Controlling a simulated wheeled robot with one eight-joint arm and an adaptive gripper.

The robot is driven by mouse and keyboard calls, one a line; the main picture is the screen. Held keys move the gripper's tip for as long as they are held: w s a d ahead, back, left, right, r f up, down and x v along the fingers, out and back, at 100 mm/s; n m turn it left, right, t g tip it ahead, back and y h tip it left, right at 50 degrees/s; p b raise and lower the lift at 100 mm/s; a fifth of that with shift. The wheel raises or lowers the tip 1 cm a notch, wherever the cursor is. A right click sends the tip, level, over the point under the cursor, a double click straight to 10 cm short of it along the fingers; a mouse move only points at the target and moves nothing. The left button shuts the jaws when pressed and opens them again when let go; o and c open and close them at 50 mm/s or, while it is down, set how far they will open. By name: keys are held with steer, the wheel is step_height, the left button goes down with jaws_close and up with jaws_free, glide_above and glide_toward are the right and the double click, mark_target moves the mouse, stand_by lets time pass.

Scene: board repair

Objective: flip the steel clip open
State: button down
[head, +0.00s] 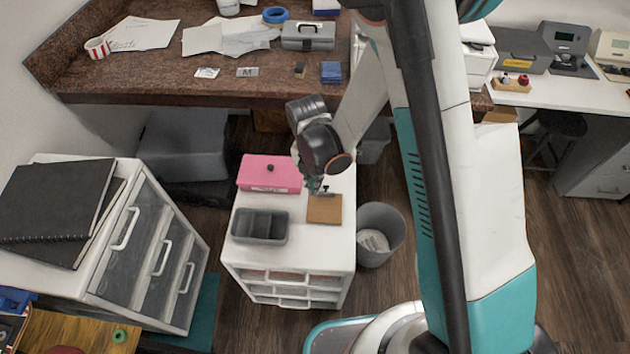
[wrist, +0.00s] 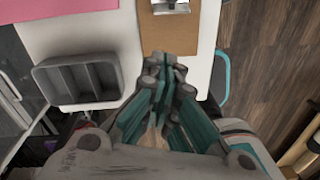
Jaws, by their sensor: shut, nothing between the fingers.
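The steel clip (wrist: 170,7) shows at the top edge of the wrist view, on the brown board (wrist: 166,35), and is partly cut off there. In the head view the brown board (head: 324,209) lies on top of the white drawer unit, and the clip is small at its far edge, close to my gripper (head: 315,186). In the wrist view my gripper (wrist: 167,66) is shut and empty. Its fingertips show over the near part of the board, apart from the clip in the picture. I cannot tell whether the clip is open or closed.
A dark grey compartment tray (head: 259,226) stands left of the board, and a pink box (head: 270,173) sits behind it. The white drawer unit's top (head: 334,260) is bare near the front. A grey bin (head: 380,235) stands on the floor to the right.

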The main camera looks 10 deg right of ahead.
mark_target(326, 190)
steer(key=f+b, duration=0.1)
steer(key=f, duration=0.2)
steer(key=f+b, duration=0.1)
steer(key=f, duration=0.2)
steer(key=f+b, duration=0.1)
steer(key=f, duration=0.1)
steer(key=shift+s+d+f, duration=0.15)
steer(key=shift+d+f, duration=0.1)
steer(key=shift+f, duration=0.15)
steer(key=w, duration=0.1)
steer(key=w+d+p, duration=0.1)
steer(key=shift+w+d+f, duration=0.1)
steer(key=shift+w+d, duration=0.1)
steer(key=shift+w, duration=0.1)
steer(key=shift+w+d+f, duration=0.1)
steer(key=shift+w+d, duration=0.1)
steer(key=shift+w, duration=0.15)
